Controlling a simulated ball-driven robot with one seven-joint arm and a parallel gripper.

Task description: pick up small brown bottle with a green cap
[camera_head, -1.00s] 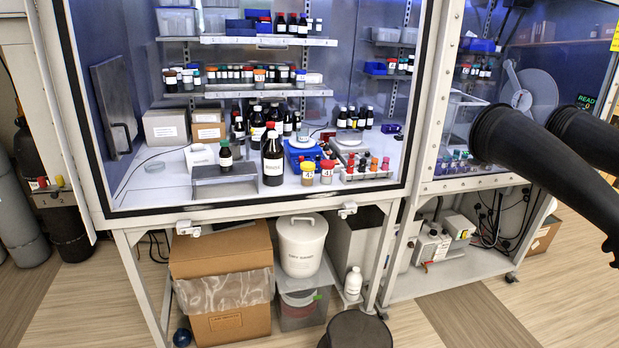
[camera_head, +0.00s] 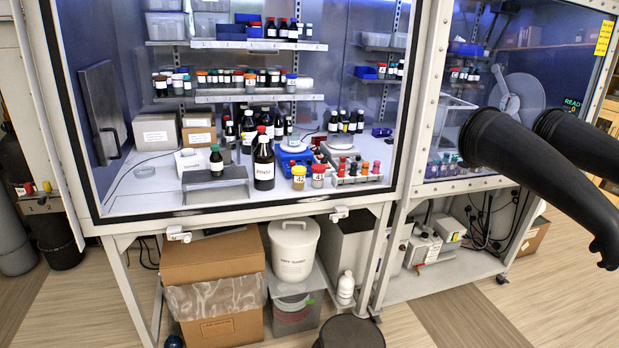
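A small brown bottle with a green cap (camera_head: 216,161) and a white label stands upright on a low grey stand (camera_head: 232,189) at the front left of the glovebox floor. It is behind the front pane frame. A taller dark bottle with a red cap (camera_head: 264,160) stands to its right. Other dark bottles stand behind it. My gripper is not in view, so its opening and anything in it cannot be seen.
Yellow-labelled and grey jars (camera_head: 299,177) and a rack of small vials (camera_head: 358,174) stand to the right. Shelves (camera_head: 236,44) hold many bottles. Black glove sleeves (camera_head: 500,140) stick out at right. A dark stool (camera_head: 350,331) stands in front.

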